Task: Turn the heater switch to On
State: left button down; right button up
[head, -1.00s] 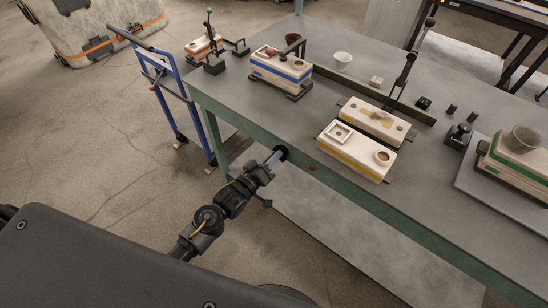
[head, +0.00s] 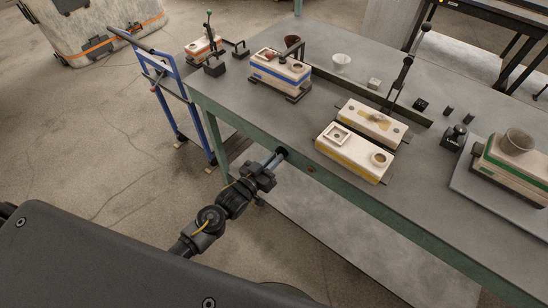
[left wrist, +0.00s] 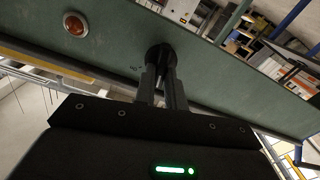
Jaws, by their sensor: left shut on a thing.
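The heater switch is a round black knob (head: 282,153) on the green front edge of the table. It also shows in the left wrist view (left wrist: 160,54), at the tips of my fingers. My left gripper (head: 276,158) is shut on this knob, and its two fingers (left wrist: 162,72) partly hide it. A small dark marking (left wrist: 135,68) lies beside the knob, too small to read. A round red-orange light (left wrist: 75,23) sits on the same green panel; it looks dull. My right gripper is not in view.
The grey tabletop (head: 240,104) bears several moulds, including a blue-banded one (head: 281,70) and a yellow-banded one (head: 345,158). A blue trolley (head: 170,85) stands left of the table. The floor before the table is clear.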

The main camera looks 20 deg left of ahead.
pick_arm(q)
jog(key=m, duration=0.3)
jog(key=m+p, duration=0.1)
jog(key=m, duration=0.3)
jog(key=m+p, duration=0.1)
jog(key=m, duration=0.3)
jog(key=shift+s+d+f, duration=0.1)
jog(key=shift+d, duration=0.2)
jog(key=shift+m, duration=0.3)
jog(key=c, duration=1.5)
grip_release()
jog(key=shift+o, duration=0.2)
jog(key=shift+s, duration=0.1)
jog(key=b+v, duration=0.1)
jog(key=v, duration=0.9)
jog(key=shift+s+b, duration=0.3)
jog(key=shift+b, duration=0.05)
jog(key=shift+a, duration=0.1)
